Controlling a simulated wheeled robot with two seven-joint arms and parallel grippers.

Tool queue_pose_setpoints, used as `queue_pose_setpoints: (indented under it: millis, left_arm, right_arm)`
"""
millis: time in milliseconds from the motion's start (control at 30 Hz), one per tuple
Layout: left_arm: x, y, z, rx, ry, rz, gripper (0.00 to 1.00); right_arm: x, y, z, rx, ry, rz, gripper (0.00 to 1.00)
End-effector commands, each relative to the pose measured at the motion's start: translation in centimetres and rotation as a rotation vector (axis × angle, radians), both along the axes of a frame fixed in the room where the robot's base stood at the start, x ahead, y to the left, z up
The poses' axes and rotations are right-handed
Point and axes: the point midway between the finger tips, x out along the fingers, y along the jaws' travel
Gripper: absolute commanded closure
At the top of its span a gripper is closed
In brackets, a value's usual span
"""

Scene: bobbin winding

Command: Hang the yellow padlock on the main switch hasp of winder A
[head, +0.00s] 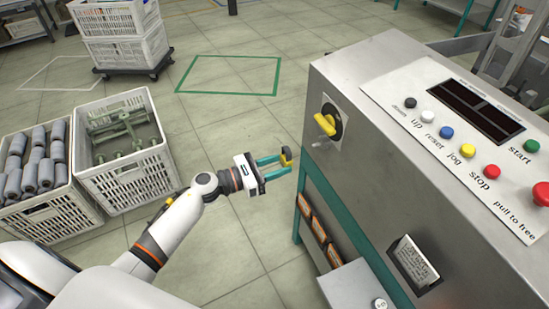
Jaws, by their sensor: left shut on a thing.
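The yellow padlock (286,156) is between the fingertips of my left gripper (280,163), which is shut on it. The gripper's teal fingers point right, toward the grey machine cabinet. The main switch is a yellow rotary handle (325,124) on a dark plate on the cabinet's left side. A small light metal piece (322,142), perhaps the hasp, sits just below the handle. The padlock is left of and a little below the switch in the picture, apart from it. The padlock's shackle is too small to make out. My right gripper is not in view.
The machine cabinet (375,160) carries a sloped panel (455,130) with several coloured buttons. A card holder (414,262) is on its front. White crates (125,165) with bobbins and green parts stand on the left floor. Stacked crates (120,38) stand behind. Open floor lies between.

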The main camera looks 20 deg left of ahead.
Motion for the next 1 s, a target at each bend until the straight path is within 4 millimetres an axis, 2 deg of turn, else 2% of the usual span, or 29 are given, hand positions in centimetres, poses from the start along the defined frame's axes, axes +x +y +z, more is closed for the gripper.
queue_pose_setpoints:
  millis: [100,1000]
  left_arm:
    - [0.8,-0.8,0.1,-0.001,-0.001,0.000,0.90]
    - [2.2,-2.1,0.0,-0.001,-0.002,0.001,0.90]
  right_arm:
    - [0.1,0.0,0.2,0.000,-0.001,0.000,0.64]
    - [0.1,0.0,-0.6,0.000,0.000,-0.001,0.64]
